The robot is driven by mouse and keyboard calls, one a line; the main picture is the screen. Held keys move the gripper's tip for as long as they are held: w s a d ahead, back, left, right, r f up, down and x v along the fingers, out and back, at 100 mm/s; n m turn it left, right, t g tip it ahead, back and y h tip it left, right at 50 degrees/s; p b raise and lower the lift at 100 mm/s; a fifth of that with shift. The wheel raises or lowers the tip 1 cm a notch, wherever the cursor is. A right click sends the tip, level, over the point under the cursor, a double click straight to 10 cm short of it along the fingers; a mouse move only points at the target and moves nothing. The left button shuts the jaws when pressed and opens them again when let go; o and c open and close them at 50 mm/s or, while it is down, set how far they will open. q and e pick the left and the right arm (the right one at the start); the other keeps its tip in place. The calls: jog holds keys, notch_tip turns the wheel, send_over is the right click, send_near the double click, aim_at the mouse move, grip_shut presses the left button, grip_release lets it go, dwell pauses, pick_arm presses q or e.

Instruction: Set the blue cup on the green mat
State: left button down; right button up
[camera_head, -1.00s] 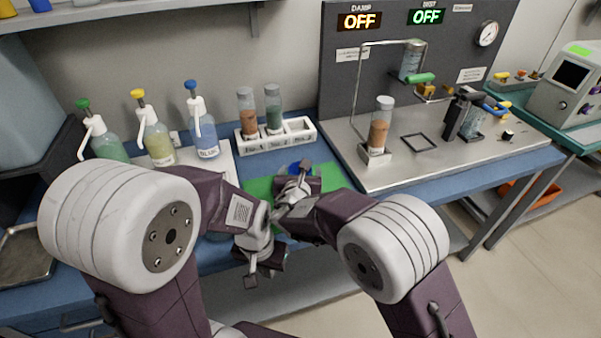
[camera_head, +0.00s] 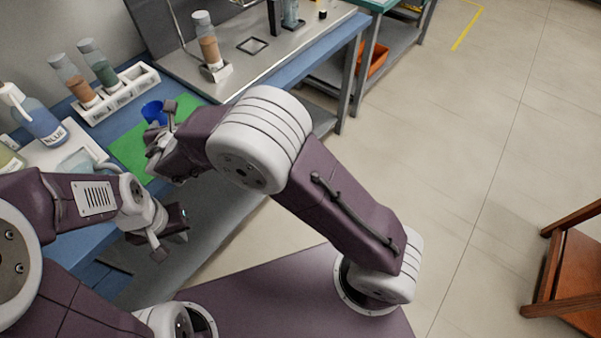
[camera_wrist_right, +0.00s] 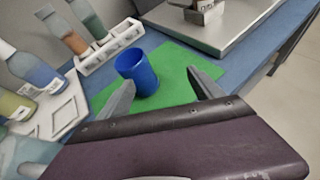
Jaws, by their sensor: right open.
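The blue cup (camera_head: 153,112) stands upright on the green mat (camera_head: 130,151), near its far edge in the head view. My right gripper (camera_head: 162,136) is open beside the cup. In the right wrist view the cup (camera_wrist_right: 137,72) is just beyond the left finger, apart from the right finger, with mat (camera_wrist_right: 178,62) around its base. Whether the left finger touches the cup is unclear. My left gripper (camera_head: 170,236) hangs lower, in front of the table edge, with nothing visible in it; its jaw opening is unclear.
A white rack (camera_head: 118,92) with two capped tubes stands behind the mat. A blue-labelled bottle (camera_head: 38,122) and a white tray (camera_head: 72,150) are to the left. A metal platform (camera_head: 255,62) with a tube holder is at the back right. Open floor lies right.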

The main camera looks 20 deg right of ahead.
jog(key=s+d+f+m+g+h, duration=0.25)
jog(key=d+m, duration=0.35)
jog(key=d, duration=0.4)
jog(key=s+d+f+m+g+h, duration=0.25)
jog(key=d+m, duration=0.35)
jog(key=d, duration=0.3)
jog(key=s+d+f+m+g+y, duration=0.2)
jog(key=s+d+m, duration=0.3)
jog(key=s+m, duration=0.5)
jog(key=s+d+f+m+g+y, duration=0.2)
jog(key=s+d+m, duration=0.4)
jog(key=s+m, duration=0.4)
jog(key=f+m+g, duration=0.1)
jog(key=m+g, duration=0.1)
jog(key=m, duration=0.2)
jog(key=shift+s+d, duration=0.15)
jog(key=shift+d, duration=0.05)
notch_tip(320, 180, up, 13)
jog(key=p, duration=1.3)
